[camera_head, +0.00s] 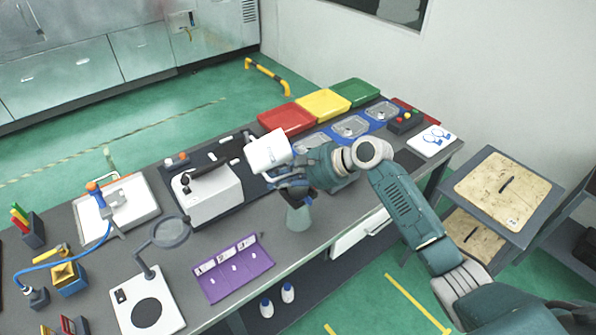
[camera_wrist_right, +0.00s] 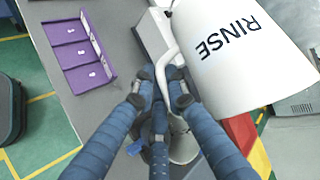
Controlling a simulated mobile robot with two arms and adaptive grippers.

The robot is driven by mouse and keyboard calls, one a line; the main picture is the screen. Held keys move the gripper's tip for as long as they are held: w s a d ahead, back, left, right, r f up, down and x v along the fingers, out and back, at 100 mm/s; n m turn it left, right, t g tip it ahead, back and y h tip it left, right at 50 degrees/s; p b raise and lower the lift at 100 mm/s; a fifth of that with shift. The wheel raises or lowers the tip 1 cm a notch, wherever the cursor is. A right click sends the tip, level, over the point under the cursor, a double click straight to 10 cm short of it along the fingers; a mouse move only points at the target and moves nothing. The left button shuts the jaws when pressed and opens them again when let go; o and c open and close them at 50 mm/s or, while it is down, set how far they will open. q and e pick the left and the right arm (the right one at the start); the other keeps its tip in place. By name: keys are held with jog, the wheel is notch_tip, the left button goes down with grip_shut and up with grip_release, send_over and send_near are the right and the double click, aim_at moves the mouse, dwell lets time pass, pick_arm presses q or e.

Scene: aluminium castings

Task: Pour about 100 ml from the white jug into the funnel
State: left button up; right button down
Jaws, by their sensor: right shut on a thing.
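The white jug (camera_head: 268,151) is held above the middle of the bench, tilted in the head view. Its side reads RINSE in the right wrist view (camera_wrist_right: 245,50). My right gripper (camera_head: 285,178) is shut on the jug's handle; its blue fingers close around the handle in the right wrist view (camera_wrist_right: 160,88). Below the gripper stands a pale green, translucent cone-shaped vessel (camera_head: 298,218), with a dark part at its top, partly hidden by the gripper. I cannot clearly make out the funnel. No stream of liquid shows. My left gripper is not in view.
A white machine (camera_head: 207,194) stands left of the jug. A purple tray (camera_head: 233,268) and a magnifier stand (camera_head: 147,305) lie nearer the front. Red (camera_head: 285,118), yellow (camera_head: 323,103) and green bins (camera_head: 355,92) line the back. Bare bench lies right of the vessel.

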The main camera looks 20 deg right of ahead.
aim_at(271, 160)
jog(key=shift+r, duration=0.15)
jog(key=shift+a+n+h, duration=0.3)
jog(key=shift+h, duration=0.1)
jog(key=shift+d+r+n+h, duration=0.25)
jog(key=shift+n+h, duration=0.05)
jog(key=shift+h, duration=0.8)
jog(key=shift+w+d+r+h, duration=0.1)
jog(key=shift+d+r+h, duration=0.2)
jog(key=shift+r, duration=0.25)
jog(key=shift+d+r+h, duration=0.15)
jog(key=shift+r+h, duration=0.15)
jog(key=shift+r, duration=0.25)
jog(key=shift+d+f+n+h, duration=0.1)
jog(key=shift+d+n+h, duration=0.1)
jog(key=shift+n+h, duration=0.25)
jog(key=shift+d, duration=0.1)
